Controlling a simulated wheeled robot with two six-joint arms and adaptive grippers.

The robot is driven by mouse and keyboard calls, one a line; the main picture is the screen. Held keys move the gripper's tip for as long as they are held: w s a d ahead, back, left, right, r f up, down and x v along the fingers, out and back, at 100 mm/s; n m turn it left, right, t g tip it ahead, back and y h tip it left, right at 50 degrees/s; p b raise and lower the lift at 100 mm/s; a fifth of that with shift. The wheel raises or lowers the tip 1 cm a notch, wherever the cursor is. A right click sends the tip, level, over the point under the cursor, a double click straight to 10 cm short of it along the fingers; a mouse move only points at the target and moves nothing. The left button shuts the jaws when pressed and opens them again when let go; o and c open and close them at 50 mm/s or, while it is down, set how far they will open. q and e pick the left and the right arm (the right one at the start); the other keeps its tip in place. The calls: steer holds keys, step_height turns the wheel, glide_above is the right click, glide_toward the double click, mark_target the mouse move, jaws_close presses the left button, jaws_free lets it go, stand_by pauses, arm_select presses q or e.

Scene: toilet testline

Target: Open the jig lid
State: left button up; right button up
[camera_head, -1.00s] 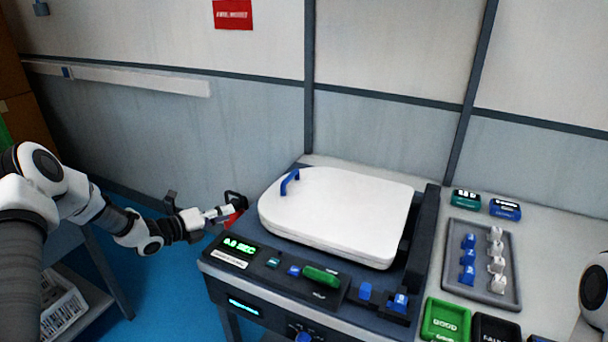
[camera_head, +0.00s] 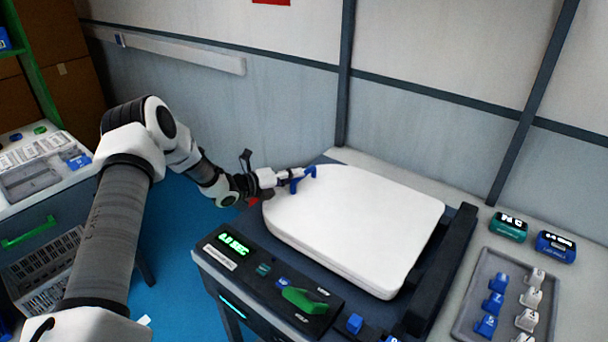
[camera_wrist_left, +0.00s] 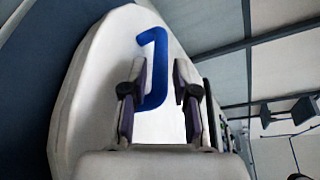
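The white jig lid (camera_head: 360,225) lies flat and closed on the dark jig (camera_head: 240,216). Its blue handle (camera_head: 311,171) stands at the lid's far left end. My left gripper (camera_head: 290,177) is at the handle, reaching in from the left. In the left wrist view, the gripper (camera_wrist_left: 160,92) is open, with the blue handle (camera_wrist_left: 154,62) partly between its fingers. A gap shows between the handle and the right-hand finger; contact with the left-hand finger cannot be told. My right gripper is out of view.
The jig front has a green display (camera_head: 233,245) and a green lever (camera_head: 304,300). A dark upright bar (camera_head: 441,265) edges the lid's right side. A grey tray (camera_head: 470,300) with blue and white parts lies at right. A wall rises behind the bench.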

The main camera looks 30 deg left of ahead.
arm_select(q)
steer(key=x, duration=0.4)
steer(key=shift+f, duration=0.1)
steer(key=shift+s+a, duration=0.1)
steer(key=shift+s, duration=0.15)
jaws_close()
steer(key=shift+r, duration=0.25)
